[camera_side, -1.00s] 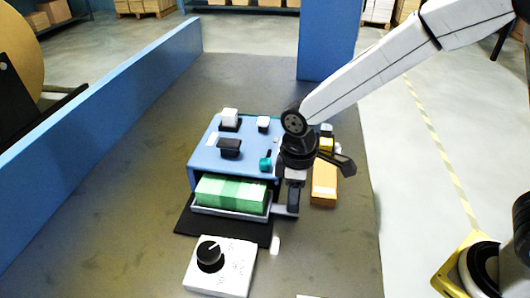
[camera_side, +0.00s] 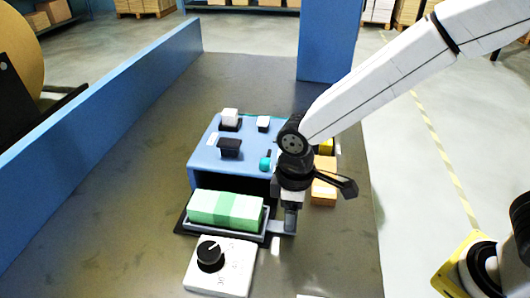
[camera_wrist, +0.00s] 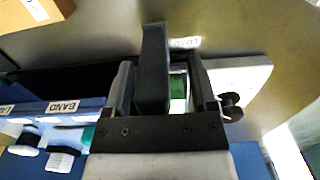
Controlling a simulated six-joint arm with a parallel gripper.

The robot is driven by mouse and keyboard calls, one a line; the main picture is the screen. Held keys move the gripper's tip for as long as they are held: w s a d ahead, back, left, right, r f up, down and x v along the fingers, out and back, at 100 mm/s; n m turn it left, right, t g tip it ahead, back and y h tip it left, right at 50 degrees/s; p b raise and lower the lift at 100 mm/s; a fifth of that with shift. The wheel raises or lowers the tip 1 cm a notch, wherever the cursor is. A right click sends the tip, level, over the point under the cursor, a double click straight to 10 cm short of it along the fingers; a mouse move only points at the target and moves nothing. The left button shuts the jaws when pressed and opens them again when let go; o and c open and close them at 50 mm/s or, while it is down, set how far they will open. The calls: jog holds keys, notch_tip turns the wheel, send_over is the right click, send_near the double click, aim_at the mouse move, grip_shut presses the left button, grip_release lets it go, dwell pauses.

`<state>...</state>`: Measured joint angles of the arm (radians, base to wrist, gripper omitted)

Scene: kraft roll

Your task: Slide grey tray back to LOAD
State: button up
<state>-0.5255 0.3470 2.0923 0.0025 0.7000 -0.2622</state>
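The grey tray (camera_side: 223,233) lies on a dark mat in front of the blue machine (camera_side: 205,157) in the side view, carrying a green block (camera_side: 225,208). A flat tab (camera_side: 279,228) sticks out at the tray's right end. My gripper (camera_side: 290,220) is down at this tab, seemingly touching it. In the wrist view my gripper (camera_wrist: 165,65) shows its dark fingers, with a bit of the green block (camera_wrist: 178,92) behind them. I cannot tell whether they are closed on the tab. The LOAD label (camera_wrist: 186,43) is on the table just beyond the fingers.
A white box with a black knob (camera_side: 210,256) stands close in front of the tray. An orange-brown box (camera_side: 324,186) is right of the machine, behind my gripper. The blue side wall (camera_side: 110,95) borders the table at left. The table's front right is mostly clear.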

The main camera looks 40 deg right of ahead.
jog(key=shift+r, duration=3.9)
jog(key=shift+d, duration=0.1)
jog(key=s+d+f+m+t, duration=0.1)
jog(key=d+f+m, duration=0.1)
jog(key=d, duration=0.4)
jog(key=s+d+f+m, duration=0.1)
jog(key=d+f+m, duration=0.1)
jog(key=d, duration=0.4)
jog(key=s+d+f+m+t, duration=0.1)
jog(key=s+d+f+m, duration=0.1)
jog(key=d, duration=0.4)
jog(key=shift+d+f+m+t, duration=0.1)
jog(key=shift+f+m+t, duration=0.3)
jog(key=shift+m, duration=0.9)
jog(key=shift+s+d+f, duration=0.25)
jog(key=shift+s+d, duration=0.05)
